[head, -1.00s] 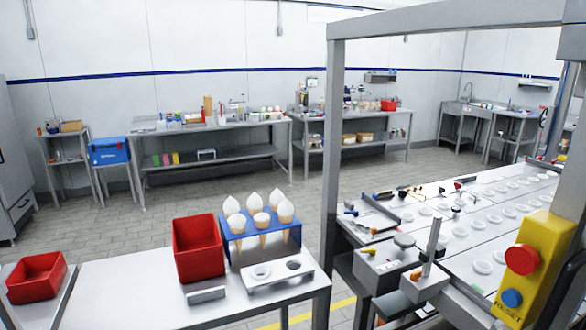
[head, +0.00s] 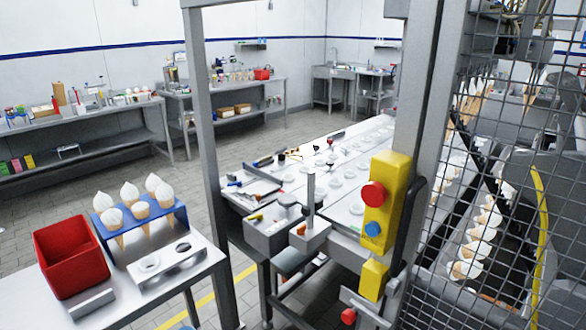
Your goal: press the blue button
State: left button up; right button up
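The blue button (head: 373,229) is on the front of a yellow control box (head: 392,200), below a larger red button (head: 373,194). The box is mounted on a grey metal post right of the picture's middle. Neither of my grippers shows in the head view.
A wire mesh guard (head: 480,200) fills the right side. A white table (head: 185,282) with a red bin (head: 72,252) and a blue cone rack (head: 147,231) stands at the lower left. A smaller yellow box (head: 373,279) and another red button (head: 348,316) sit lower.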

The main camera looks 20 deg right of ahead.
aim_at(372, 228)
jog(key=z, duration=1.25)
